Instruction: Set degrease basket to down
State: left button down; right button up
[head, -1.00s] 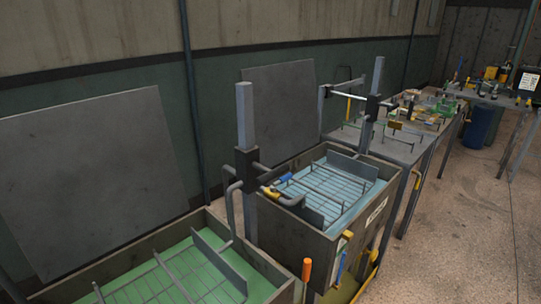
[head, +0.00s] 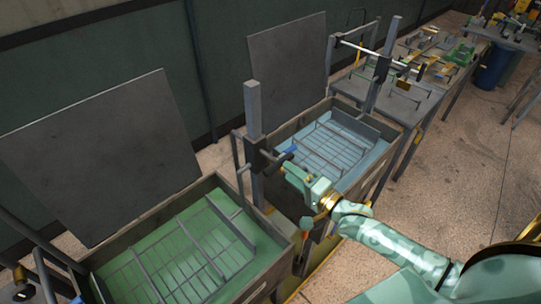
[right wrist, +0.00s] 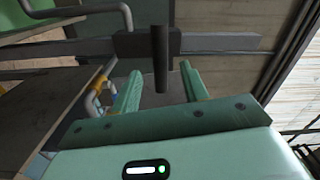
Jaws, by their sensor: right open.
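A wire basket (head: 190,262) sits low in the green-liquid tank (head: 262,278) at front left in the head view. Another wire basket (head: 335,147) is in the blue-liquid tank (head: 385,165). I cannot read which is the degrease one. Between the tanks stands a post (head: 253,105) with a dark sliding block (head: 258,158) and a handle bar with a blue grip. My right gripper (head: 289,172) is beside that block, partly covering the handle. In the right wrist view its fingers (right wrist: 162,80) are apart, with a dark rod (right wrist: 160,50) ahead of the gap. My left gripper is not seen.
A grey panel (head: 105,150) leans behind the green tank, and another (head: 285,65) behind the blue one. A table (head: 410,108) with racks and tools stands beyond. The floor (head: 460,165) at the right is open.

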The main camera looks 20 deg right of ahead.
aim_at(270, 157)
jog(key=x, duration=0.8)
jog(key=shift+w+a, duration=0.15)
jog(key=shift+w, duration=0.05)
